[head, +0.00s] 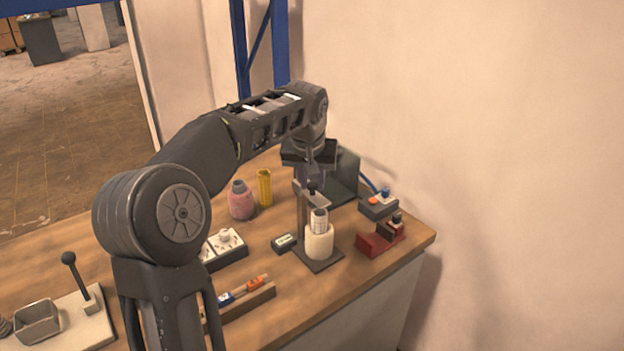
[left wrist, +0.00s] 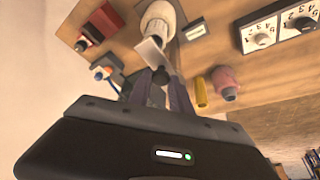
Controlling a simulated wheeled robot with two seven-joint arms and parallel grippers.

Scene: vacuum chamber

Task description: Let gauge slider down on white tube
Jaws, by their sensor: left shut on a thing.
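The gauge stand (head: 303,222) is a grey upright post on a dark base plate, with a slider arm near its top. A black knob (head: 313,188) sits on the slider. The white tube (head: 319,242) stands upright on the base plate below, with a narrower marked piece (head: 320,221) at its top. I cannot tell whether the slider touches it. My left gripper (head: 312,182) points down from above and is shut on the knob. In the left wrist view the fingers (left wrist: 161,80) close around the knob, beside the pale slider (left wrist: 150,53) and white tube (left wrist: 159,18). My right gripper is not in view.
A pink bottle (head: 241,201) and yellow cylinder (head: 264,188) stand left of the gauge. A small green-grey box (head: 284,243) lies close by. A red block (head: 381,238) and a grey switch box (head: 377,206) are to the right, near the table's edge. A dial box (head: 225,244) is left.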

